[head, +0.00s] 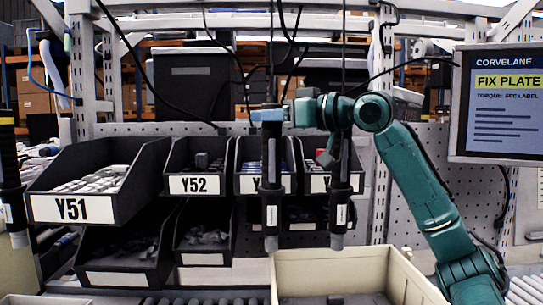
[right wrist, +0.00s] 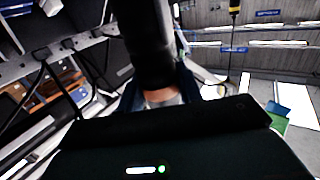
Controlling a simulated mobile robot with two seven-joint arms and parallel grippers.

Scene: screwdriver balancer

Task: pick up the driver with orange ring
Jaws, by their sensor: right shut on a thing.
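Two black drivers hang upright side by side in the middle of the head view. My right gripper (head: 269,116) reaches in from the right and is shut around the top of the left one of these, the held driver (head: 270,185). In the right wrist view, this black driver (right wrist: 150,45) stands between my blue fingers (right wrist: 160,97), with an orange-toned band at the grip. The other middle driver (head: 341,190) hangs just to the right, behind my right wrist; its ring is hidden. My left gripper is not in view.
A driver with a yellow ring (head: 10,180) hangs at the far left. Black bins, among them Y51 (head: 70,208) and Y52 (head: 194,185), stand behind the drivers. A cream crate (head: 345,258) is below them. A screen (head: 505,140) is at the right.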

